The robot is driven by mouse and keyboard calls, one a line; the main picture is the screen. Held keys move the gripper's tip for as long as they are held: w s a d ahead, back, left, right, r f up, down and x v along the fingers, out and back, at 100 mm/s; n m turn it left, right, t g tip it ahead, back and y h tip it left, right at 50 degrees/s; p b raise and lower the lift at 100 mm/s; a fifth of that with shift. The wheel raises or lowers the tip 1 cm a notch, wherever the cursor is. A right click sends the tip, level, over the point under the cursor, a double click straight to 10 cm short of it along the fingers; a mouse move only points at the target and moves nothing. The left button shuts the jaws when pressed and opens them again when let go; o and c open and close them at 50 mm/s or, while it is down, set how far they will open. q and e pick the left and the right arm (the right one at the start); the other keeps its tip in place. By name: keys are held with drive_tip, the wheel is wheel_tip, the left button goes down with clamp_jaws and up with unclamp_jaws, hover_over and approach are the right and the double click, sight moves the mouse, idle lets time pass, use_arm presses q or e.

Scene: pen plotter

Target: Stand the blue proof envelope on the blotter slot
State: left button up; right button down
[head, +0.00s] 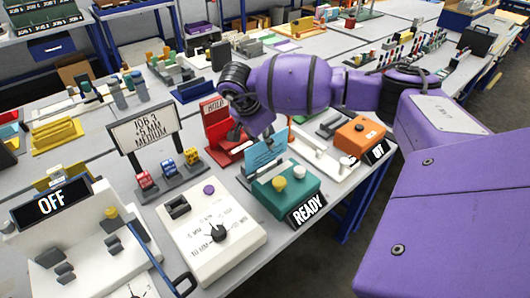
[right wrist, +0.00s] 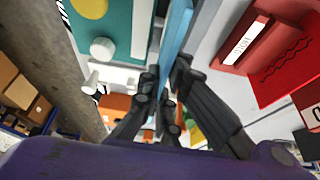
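The light blue envelope (head: 265,152) is upright and slightly tilted behind the teal box marked READY (head: 284,192). My right gripper (head: 238,133) reaches down at its upper left edge. In the right wrist view the envelope (right wrist: 177,38) is a thin blue strip seen edge-on, and the fingers of the right gripper (right wrist: 166,82) close on it from both sides. Whether its lower edge touches anything is hidden. I cannot clearly make out the blotter slot; a pale strip (right wrist: 141,30) lies between the envelope and the teal box. My left gripper is not in view.
A red HOLD stand (head: 216,122) is close to the left of the gripper. A white control box (head: 211,232) with a black knob stands in front, left of the teal box. An orange box (head: 360,137) is to the right. The bench is crowded.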

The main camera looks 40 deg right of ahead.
sight(262, 150)
drive_tip(key=w+f, duration=0.2)
drive_tip(key=f, duration=0.1)
drive_tip(key=shift+w, duration=0.25)
drive_tip(key=shift+f, duration=1.5)
drive_tip(key=shift+f, duration=0.15)
drive_tip(key=c, duration=2)
unclamp_jaws()
drive_tip(key=shift+w+a+r, duration=0.1)
drive_tip(key=shift+r, duration=0.4)
drive_tip(key=v, duration=1.1)
drive_tip(key=shift+a+r, duration=0.1)
